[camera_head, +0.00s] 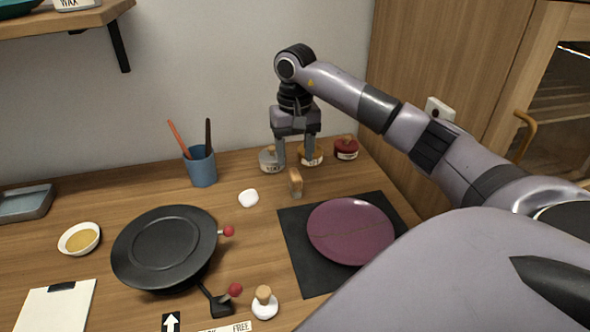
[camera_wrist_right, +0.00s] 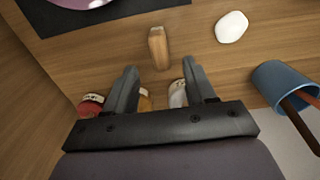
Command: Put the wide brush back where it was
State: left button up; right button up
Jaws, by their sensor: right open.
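A small upright wooden piece (camera_head: 295,182) stands on the table behind the dark mat; I cannot tell for sure whether it is the wide brush. It also shows in the right wrist view (camera_wrist_right: 158,47). My right gripper (camera_head: 297,160) is open and empty, pointing down just behind and above this piece. In the right wrist view its fingers (camera_wrist_right: 159,70) are spread, with the piece beyond their tips, not between them. A blue cup (camera_head: 202,168) holds a red-brown and a dark handle; their lower ends are hidden. My left gripper is not in view.
A grey jar (camera_head: 270,160), a yellow jar (camera_head: 311,156) and a red jar (camera_head: 346,149) stand along the wall by the gripper. A purple plate (camera_head: 350,232) lies on the dark mat (camera_head: 299,255). A black turntable (camera_head: 165,245) and a white lump (camera_head: 248,198) are left.

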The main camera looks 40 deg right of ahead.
aim_at(295, 174)
notch_tip(295, 174, up, 6)
dwell(0.4)
dwell(0.5)
